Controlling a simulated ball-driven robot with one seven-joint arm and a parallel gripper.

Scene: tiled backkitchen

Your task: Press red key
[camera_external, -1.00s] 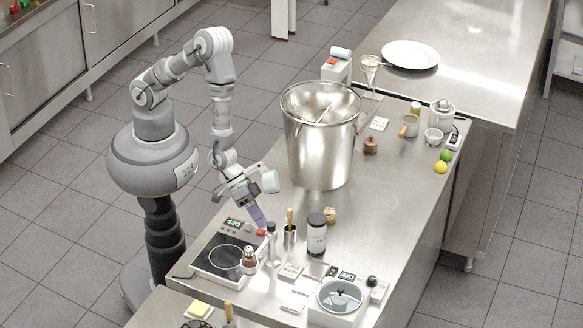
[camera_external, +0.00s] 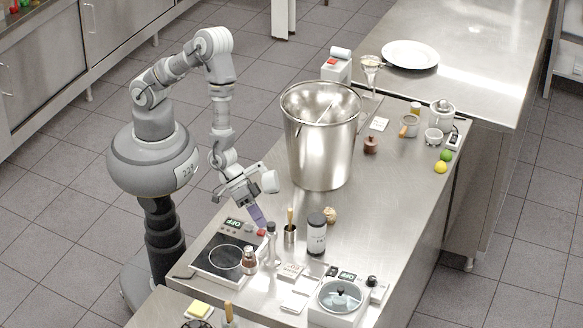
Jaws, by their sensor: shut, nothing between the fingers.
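A small red key (camera_external: 261,233) sits at the back right corner of the black-topped hotplate (camera_external: 205,262), beside a display (camera_external: 234,225). My gripper (camera_external: 258,220) points down just above and behind the red key, its purple fingers shut and empty. The fingertips look close to the key; I cannot tell whether they touch it.
A metal cup with a wooden handle (camera_external: 290,230), a dark jar (camera_external: 316,234) and a large steel pot (camera_external: 320,150) stand to the right. A scale-like device (camera_external: 340,298) is at front right.

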